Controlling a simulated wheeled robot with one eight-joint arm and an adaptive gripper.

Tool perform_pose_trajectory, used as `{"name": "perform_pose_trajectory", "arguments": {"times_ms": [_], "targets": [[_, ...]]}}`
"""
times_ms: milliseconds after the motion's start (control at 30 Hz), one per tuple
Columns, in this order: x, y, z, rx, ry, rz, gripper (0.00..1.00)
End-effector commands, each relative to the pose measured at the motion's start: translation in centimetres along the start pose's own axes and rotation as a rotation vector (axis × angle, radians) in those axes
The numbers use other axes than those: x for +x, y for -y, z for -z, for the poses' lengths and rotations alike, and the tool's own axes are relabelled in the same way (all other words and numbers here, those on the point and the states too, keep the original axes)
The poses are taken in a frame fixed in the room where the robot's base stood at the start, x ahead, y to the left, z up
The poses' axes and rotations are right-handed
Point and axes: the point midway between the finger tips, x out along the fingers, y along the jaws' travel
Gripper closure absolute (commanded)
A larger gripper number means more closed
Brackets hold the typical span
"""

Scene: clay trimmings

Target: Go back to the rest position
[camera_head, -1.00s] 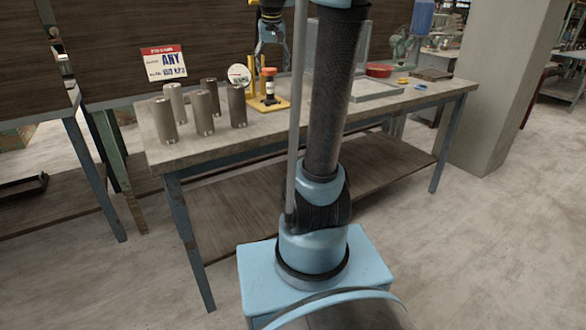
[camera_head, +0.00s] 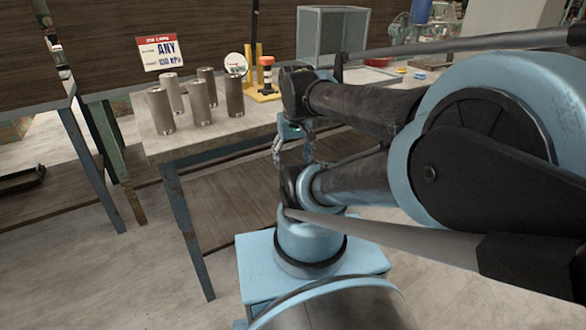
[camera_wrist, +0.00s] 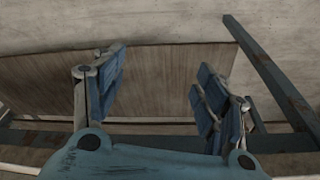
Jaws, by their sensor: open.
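My gripper (camera_head: 292,150) is in front of the workbench's front edge, below the height of its top, and partly hidden by my arm links in the head view. In the wrist view my gripper (camera_wrist: 158,95) has its two blue-padded fingers spread wide apart with nothing between them. Behind the fingers the wrist view shows the bench's brown lower shelf (camera_wrist: 155,75) and a blue-grey bench leg (camera_wrist: 270,75). My arm is folded back toward my body, with its large blue joint at the right of the head view.
Several grey-brown cylinders (camera_head: 198,102) stand on the left of the workbench (camera_head: 165,147). Beside them are a yellow stand (camera_head: 262,96) with a red-topped piece, a round dial (camera_head: 236,63) and an open grey box (camera_head: 331,35). A pressure sign (camera_head: 161,53) hangs behind.

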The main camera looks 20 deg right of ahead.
Motion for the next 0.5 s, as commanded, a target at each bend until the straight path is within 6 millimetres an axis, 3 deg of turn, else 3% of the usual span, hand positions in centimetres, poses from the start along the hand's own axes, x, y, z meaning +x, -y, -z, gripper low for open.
{"name": "perform_pose_trajectory", "arguments": {"times_ms": [167,500], "targets": [[2.0,0.1,-2.5,-0.009,0.008,0.003,0.34],[2.2,0.1,-2.7,-0.011,0.009,0.003,0.34]]}}
